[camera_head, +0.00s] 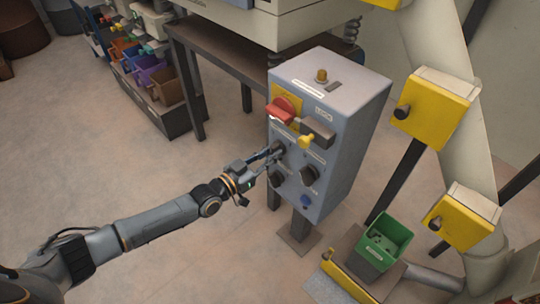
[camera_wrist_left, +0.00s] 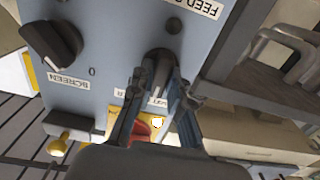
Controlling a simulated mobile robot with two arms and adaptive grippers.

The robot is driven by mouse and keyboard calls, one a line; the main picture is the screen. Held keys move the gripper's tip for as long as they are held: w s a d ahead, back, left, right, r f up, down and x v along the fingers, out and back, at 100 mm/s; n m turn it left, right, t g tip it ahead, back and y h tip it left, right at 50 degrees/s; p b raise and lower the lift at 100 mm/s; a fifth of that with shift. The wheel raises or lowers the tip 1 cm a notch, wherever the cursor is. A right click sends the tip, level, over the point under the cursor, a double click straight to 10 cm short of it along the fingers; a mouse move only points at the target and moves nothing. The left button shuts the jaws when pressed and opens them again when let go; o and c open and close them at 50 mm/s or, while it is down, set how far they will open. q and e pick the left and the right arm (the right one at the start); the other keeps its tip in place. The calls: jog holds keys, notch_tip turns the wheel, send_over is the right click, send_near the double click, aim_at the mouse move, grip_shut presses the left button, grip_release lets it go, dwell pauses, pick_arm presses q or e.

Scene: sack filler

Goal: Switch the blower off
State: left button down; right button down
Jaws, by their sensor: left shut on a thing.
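The grey control box (camera_head: 310,190) stands on a post in the middle of the head view. My left gripper (camera_head: 274,153) is at its front face, shut on a dark knob. In the left wrist view the gripper (camera_wrist_left: 155,90) has a finger on each side of this dark knob (camera_wrist_left: 161,62). The knob's label is mostly hidden by the fingers; only its last letters, like "ER", show. A second dark knob (camera_wrist_left: 52,45), labelled SCREEN, sits beside it; it shows in the head view (camera_head: 310,174) to the right. My right gripper is not in view.
A red switch (camera_head: 281,109) on a yellow plate and a yellow knob (camera_head: 306,141) sit above the held knob. A blue button (camera_head: 305,201) is low on the box. A green bin (camera_head: 386,240) stands at right.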

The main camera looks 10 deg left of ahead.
pick_arm(q)
jog(key=n+b, duration=0.1)
jog(key=n, duration=0.4)
jog(key=shift+n+b, duration=0.6)
jog(key=shift+n, duration=1)
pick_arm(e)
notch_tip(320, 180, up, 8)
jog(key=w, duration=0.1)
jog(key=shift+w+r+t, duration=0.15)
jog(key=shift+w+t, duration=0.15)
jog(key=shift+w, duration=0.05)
pick_arm(q)
jog(key=shift+r, duration=0.1)
jog(key=c, duration=1.3)
grip_release()
jog(key=v, duration=1.2)
